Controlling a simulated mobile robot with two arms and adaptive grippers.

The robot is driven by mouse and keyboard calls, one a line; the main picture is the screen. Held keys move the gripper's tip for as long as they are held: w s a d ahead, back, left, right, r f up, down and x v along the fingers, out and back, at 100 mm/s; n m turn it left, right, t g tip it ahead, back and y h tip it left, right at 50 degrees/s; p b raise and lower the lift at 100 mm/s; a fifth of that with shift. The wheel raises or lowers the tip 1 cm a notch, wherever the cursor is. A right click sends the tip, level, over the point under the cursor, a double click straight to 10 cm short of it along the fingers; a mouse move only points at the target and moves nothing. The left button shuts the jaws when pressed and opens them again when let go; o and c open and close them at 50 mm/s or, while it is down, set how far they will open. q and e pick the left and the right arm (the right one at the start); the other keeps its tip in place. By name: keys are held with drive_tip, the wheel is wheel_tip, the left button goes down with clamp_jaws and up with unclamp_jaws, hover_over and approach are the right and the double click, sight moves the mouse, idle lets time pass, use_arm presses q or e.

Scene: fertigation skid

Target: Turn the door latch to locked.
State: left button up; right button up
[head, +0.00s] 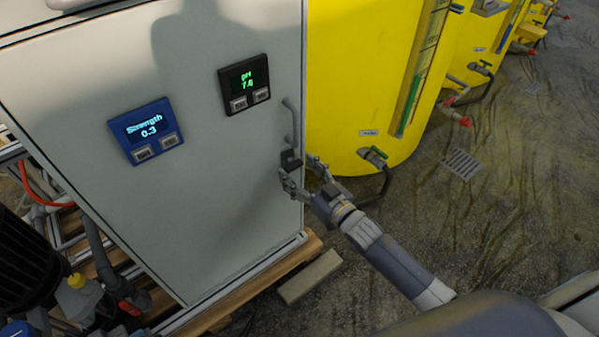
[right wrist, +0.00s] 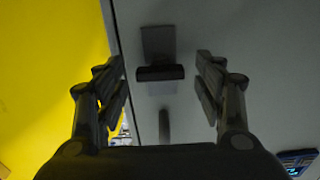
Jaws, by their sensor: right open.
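The door latch (head: 290,161) is a small dark piece on the right edge of the grey cabinet door (head: 225,190), just below the door handle (head: 290,120). The door is shut. In the right wrist view the latch (right wrist: 160,73) shows as a short dark bar on a grey plate, lying crosswise to the handle (right wrist: 164,127). My right gripper (head: 298,172) is open at the latch. In the wrist view its fingers (right wrist: 162,78) stand on either side of the bar, with a gap on both sides. My left gripper is out of view.
A blue display (head: 146,130) reading Strength 0.3 and a black pH display (head: 244,84) sit on the door. A yellow tank (head: 350,70) with a valve (head: 375,157) stands close to the right. A pale block (head: 310,276) lies on the floor below.

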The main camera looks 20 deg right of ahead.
drive_tip(key=shift+w, duration=0.1)
drive_tip(key=c, duration=1.1)
drive_tip(key=shift+o, duration=0.2)
